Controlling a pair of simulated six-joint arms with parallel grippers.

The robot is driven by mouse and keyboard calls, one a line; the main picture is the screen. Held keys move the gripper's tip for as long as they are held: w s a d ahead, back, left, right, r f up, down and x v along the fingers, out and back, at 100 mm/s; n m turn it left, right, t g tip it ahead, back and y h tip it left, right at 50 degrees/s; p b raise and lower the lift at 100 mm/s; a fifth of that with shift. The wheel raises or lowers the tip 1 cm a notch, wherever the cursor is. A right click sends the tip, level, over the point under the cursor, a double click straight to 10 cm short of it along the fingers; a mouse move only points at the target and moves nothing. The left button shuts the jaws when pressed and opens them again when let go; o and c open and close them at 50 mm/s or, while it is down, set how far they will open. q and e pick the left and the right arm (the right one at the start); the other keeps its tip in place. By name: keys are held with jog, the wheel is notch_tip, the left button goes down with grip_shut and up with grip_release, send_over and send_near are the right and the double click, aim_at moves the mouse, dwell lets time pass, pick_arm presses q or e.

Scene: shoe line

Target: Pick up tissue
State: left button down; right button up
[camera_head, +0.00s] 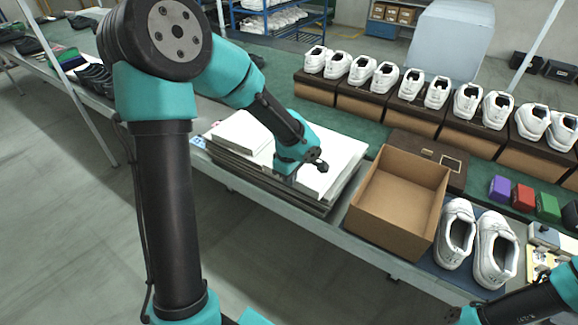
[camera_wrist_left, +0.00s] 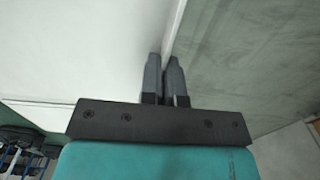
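White tissue sheets lie in a wide, flat stack (camera_head: 335,160) on the bench, left of the open brown box; a smaller white stack (camera_head: 240,132) sits on its left part. My left gripper (camera_head: 290,178) points down at the near edge of the wide stack, its fingertips mostly hidden by the wrist in the head view. In the left wrist view its two fingers (camera_wrist_left: 164,78) are close together at the border between a white surface (camera_wrist_left: 80,50) and the grey floor. I cannot tell whether a sheet is between them.
An open, empty cardboard box (camera_head: 395,200) stands right of the stack, with a pair of white shoes (camera_head: 475,245) beside it. Several shoe pairs on brown boxes (camera_head: 415,112) line the back. Small purple, red and green blocks (camera_head: 523,197) sit at right.

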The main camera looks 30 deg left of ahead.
pick_arm(q)
jog(key=s+d, duration=0.4)
jog(key=s, duration=0.2)
jog(key=shift+r, duration=0.35)
jog(key=w+d, duration=0.4)
jog(key=d, duration=0.5)
jog(key=w+d+r, duration=0.1)
jog(key=w+d, duration=0.3)
jog(key=d, duration=0.4)
jog(key=w+d, duration=0.5)
jog(key=d, duration=0.4)
jog(key=shift+d+r, duration=0.3)
jog(key=shift+r, duration=0.1)
jog(key=shift+f, duration=0.15)
